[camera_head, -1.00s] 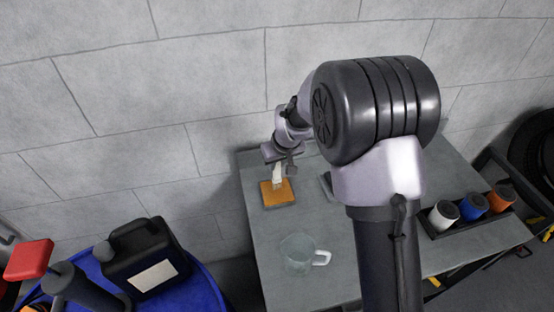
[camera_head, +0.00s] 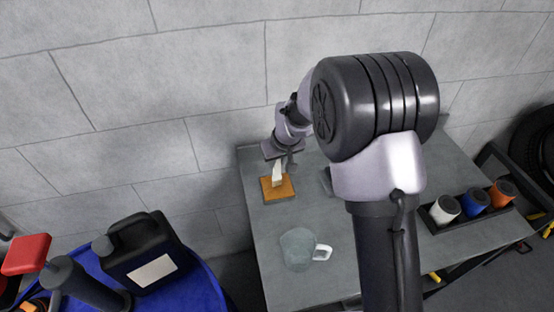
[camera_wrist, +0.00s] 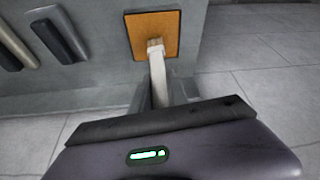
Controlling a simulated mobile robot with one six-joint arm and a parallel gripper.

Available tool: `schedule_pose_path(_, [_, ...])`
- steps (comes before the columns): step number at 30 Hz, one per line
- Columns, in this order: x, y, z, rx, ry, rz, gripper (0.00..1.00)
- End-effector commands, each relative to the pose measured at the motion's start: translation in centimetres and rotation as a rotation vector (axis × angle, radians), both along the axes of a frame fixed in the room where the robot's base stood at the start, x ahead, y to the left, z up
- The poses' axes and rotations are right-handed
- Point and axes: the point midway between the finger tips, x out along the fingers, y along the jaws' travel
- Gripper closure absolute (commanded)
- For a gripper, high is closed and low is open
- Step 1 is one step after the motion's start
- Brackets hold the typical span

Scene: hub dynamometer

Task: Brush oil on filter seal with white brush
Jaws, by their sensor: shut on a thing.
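My gripper (camera_head: 283,160) is over the left back of the grey table and is shut on the white brush (camera_head: 278,174). In the wrist view the brush (camera_wrist: 158,76) points away from my gripper, its bristle end over the orange-brown pad (camera_wrist: 171,22). The pad also shows in the head view (camera_head: 284,192). I cannot tell whether the bristles touch it. A white filter (camera_head: 444,210), a blue filter (camera_head: 474,201) and an orange filter (camera_head: 502,193) lie in a dark tray (camera_head: 432,229) at the right.
A clear mug (camera_head: 298,250) stands near the table's front left. A blue drum (camera_head: 205,290) with a black jug (camera_head: 150,255) is at the left. In the wrist view, two dark-handled tools (camera_wrist: 58,36) lie beside the pad. A grey wall is behind.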

Motion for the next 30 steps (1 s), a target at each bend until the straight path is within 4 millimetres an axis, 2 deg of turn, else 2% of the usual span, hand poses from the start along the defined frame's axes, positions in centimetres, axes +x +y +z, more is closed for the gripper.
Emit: schedule_pose_path(30, [0.01, 0.0, -0.78, 0.0, 0.0, 0.0, 1.0])
